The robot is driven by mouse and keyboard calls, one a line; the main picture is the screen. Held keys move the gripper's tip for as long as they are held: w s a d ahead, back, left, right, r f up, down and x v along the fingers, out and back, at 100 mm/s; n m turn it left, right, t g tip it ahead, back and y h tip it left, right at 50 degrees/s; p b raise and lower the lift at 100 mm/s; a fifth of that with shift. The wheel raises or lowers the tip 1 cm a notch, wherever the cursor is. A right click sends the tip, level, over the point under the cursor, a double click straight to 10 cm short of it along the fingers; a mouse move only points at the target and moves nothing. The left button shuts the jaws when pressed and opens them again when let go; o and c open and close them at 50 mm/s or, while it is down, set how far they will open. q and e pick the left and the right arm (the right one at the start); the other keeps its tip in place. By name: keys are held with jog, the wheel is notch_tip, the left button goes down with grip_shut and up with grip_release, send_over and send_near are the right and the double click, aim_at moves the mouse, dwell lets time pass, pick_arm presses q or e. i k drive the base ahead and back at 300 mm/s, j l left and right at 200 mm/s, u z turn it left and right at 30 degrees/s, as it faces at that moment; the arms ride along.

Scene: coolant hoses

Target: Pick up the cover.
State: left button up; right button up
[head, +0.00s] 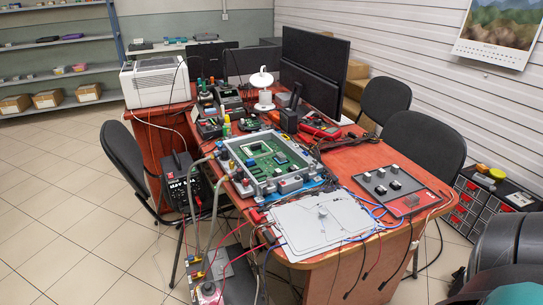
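The cover (305,236) looks to be the flat light-grey plate lying on the near end of the wooden desk. A small raised piece (322,212) stands near its middle. A grey open-topped housing (290,187) with a green circuit board (262,150) inside sits just behind it on a blue mat. Grey hoses (217,205) run from the housing's left side down to equipment at the desk's near left. Neither of my grippers shows in the head view.
A dark panel with knobs (405,190) lies right of the plate. Thin cables cross the plate's edges and hang over the desk front. Monitors (315,65) and tools crowd the back. Chairs (425,140) stand at the right. Tiled floor (75,200) is open at left.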

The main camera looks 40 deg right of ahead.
aim_at(304, 239)
jog(key=z, duration=1.7)
